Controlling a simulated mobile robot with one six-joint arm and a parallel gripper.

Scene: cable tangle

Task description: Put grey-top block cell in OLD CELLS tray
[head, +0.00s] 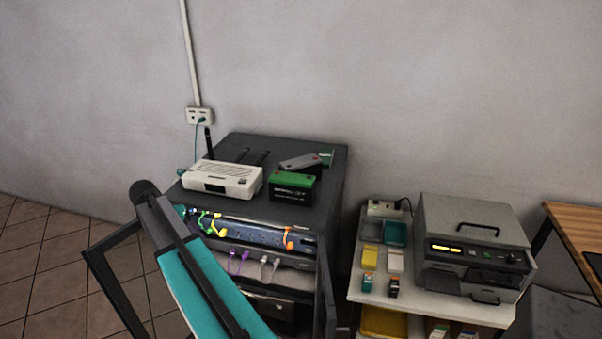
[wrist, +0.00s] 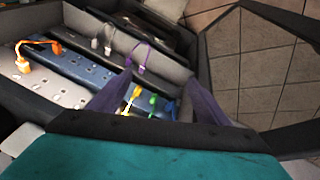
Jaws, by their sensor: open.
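A block with a grey top (head: 300,162) lies on top of the dark cabinet, behind a black block with a green top (head: 292,187) that hides part of it. My gripper is open in the wrist view (wrist: 155,100), its two fingers spread over a blue power strip with yellow and green plugs, with nothing seen held. In the head view my arm reaches up to the cabinet's left front, well apart from the grey-top block. I cannot read any OLD CELLS label.
A white router (head: 222,178) with antennas stands left of the blocks. Cables and plugs hang at the open cabinet front, including purple ones (wrist: 142,55) and an orange one (wrist: 40,46). A grey machine (head: 475,250) fills the cart's right side. Small cells (head: 393,286) stand at its front.

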